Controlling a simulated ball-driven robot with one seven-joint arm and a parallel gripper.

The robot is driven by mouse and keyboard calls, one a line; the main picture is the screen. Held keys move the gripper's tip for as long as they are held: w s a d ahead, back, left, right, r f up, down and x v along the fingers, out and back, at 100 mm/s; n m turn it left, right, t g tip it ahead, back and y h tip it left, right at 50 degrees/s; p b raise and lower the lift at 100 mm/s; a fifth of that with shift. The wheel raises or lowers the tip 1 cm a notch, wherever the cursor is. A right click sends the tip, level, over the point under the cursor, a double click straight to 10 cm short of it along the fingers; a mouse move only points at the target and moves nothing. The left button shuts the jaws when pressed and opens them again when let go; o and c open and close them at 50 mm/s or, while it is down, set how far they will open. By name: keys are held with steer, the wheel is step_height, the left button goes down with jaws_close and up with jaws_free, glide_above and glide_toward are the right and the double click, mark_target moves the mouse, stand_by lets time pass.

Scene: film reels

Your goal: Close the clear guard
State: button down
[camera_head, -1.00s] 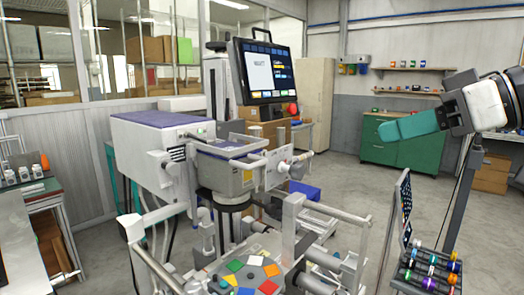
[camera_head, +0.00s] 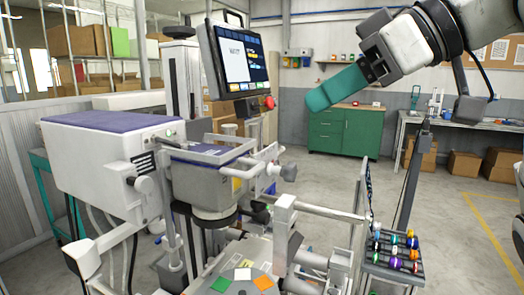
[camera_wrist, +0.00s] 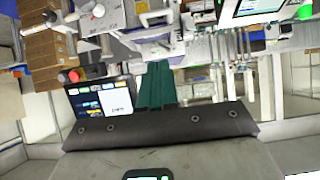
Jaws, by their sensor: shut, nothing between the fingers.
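The grey and white machine (camera_head: 100,145) stands at the left and middle of the head view. On its central grey head (camera_head: 205,180) a pale bar frame with a rounded handle end (camera_head: 289,172) sticks out to the right. I cannot make out the clear guard's transparent sheet for sure, nor tell how far open it is. My gripper (camera_head: 312,100) has teal fingers, shut and empty. It is up in the air, right of the monitor and above the bar frame, touching nothing. The fingers also show in the wrist view (camera_wrist: 157,66).
A monitor (camera_head: 240,60) with a red button (camera_head: 268,103) rises above the machine. A turntable with coloured tiles (camera_head: 242,275) is low in front. A rack of coloured spools (camera_head: 398,245) stands at the right. A green cabinet (camera_head: 345,132) is farther back. Open floor lies at the right.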

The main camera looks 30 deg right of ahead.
steer(key=s+d+f+x, duration=0.1)
steer(key=f+x, duration=0.1)
steer(key=x, duration=0.9)
steer(key=shift+f+b, duration=0.2)
steer(key=shift+b, duration=0.1)
steer(key=shift+a, duration=0.1)
